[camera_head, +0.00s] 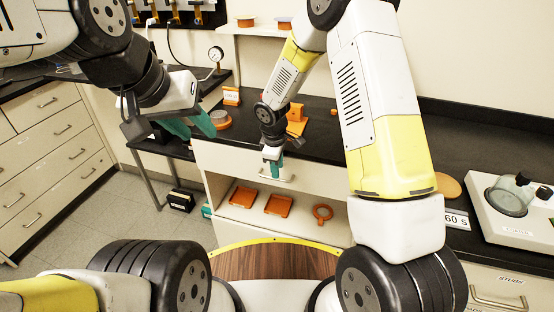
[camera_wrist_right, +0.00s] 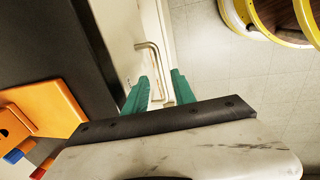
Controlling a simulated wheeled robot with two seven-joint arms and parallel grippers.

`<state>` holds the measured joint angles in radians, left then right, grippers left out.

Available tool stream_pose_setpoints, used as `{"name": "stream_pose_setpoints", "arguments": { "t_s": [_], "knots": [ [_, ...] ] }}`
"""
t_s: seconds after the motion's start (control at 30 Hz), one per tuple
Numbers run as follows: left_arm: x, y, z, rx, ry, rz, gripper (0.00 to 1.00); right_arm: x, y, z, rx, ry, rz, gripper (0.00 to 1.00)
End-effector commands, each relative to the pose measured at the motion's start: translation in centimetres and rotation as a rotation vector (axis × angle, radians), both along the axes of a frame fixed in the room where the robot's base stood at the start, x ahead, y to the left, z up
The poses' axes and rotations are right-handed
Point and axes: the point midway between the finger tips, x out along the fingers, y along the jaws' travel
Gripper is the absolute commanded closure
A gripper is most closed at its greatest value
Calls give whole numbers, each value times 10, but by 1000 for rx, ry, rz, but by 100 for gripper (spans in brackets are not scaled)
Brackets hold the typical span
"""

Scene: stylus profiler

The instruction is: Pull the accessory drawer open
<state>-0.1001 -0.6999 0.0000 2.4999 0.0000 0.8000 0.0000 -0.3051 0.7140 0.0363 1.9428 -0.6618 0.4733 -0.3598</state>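The accessory drawer (camera_head: 318,180) is a pale front under the black countertop, and it looks closed. Its metal bar handle (camera_head: 285,178) also shows in the right wrist view (camera_wrist_right: 152,50). My right gripper (camera_head: 274,168) points down at the drawer front by the handle. My left gripper (camera_head: 191,127) hangs open and empty at the left, above the floor and side bench, away from the drawer.
An open shelf with orange trays (camera_head: 244,196) and an orange ring (camera_head: 323,212) lies under the drawer. Orange holders (camera_head: 296,120) stand on the countertop. A coater (camera_head: 512,210) sits at the right. Floor at the left (camera_head: 115,215) is mostly clear.

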Motion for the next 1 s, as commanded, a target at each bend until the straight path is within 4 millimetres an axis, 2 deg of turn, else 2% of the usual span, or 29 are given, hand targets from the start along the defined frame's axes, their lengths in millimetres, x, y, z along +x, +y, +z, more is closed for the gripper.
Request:
{"name": "stream_pose_setpoints", "arguments": {
  "t_s": [0.1,0.23,0.6,0.77,1.0],
  "knots": [
    [0,0,0,0,0,0,64,3,-1,-20,0,2,0,68],
    [0,0,0,0,0,0,64,6,-2,-34,0,0,0,68],
    [0,0,0,0,0,0,64,8,-2,-41,2,-2,-1,68],
    [0,0,0,0,0,0,64,8,-2,-41,1,-1,-1,98],
    [0,0,0,0,0,0,64,8,-2,-40,1,-1,-1,100]
  ]
}}
